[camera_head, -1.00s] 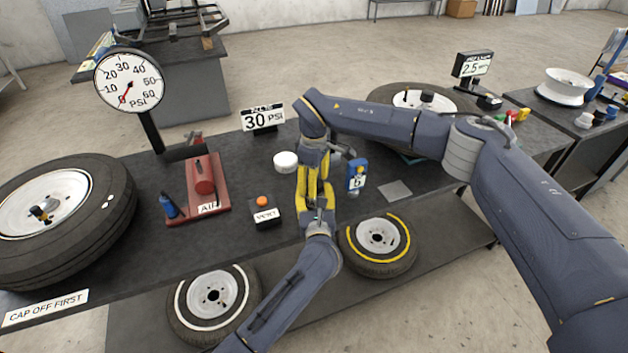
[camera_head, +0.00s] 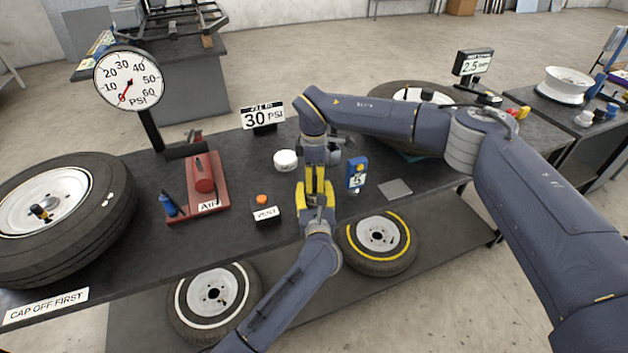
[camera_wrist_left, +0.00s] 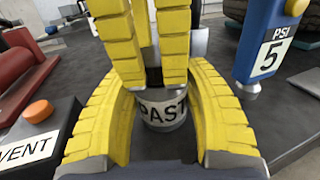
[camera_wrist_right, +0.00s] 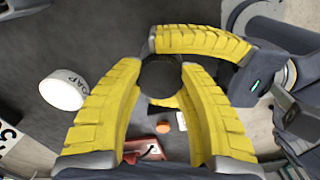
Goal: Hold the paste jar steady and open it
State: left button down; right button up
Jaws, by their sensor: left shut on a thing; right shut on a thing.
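The paste jar (camera_wrist_left: 162,112) stands upright on the bench, and part of its label shows in the left wrist view. My left gripper (camera_wrist_left: 160,125) is shut around the jar's body, one yellow finger on each side. My right gripper (camera_wrist_right: 158,85) comes down from above and is shut on the jar's dark round lid (camera_wrist_right: 161,76). In the head view, the left gripper (camera_head: 318,208) and the right gripper (camera_head: 316,180) hide most of the jar. I cannot tell whether the lid is loose.
A white soap tub (camera_head: 286,160) stands just left of the grippers. A vent box with an orange button (camera_head: 265,210) is at left, and a blue PSI gauge (camera_head: 357,174) is close at right. A red air pump (camera_head: 206,180) and a large tire (camera_head: 60,215) lie farther left.

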jog(key=n, duration=0.8)
jog(key=shift+n, duration=0.3)
jog(key=o, duration=1.3)
jog(key=shift+c, duration=0.2)
jog(key=shift+r, duration=0.15)
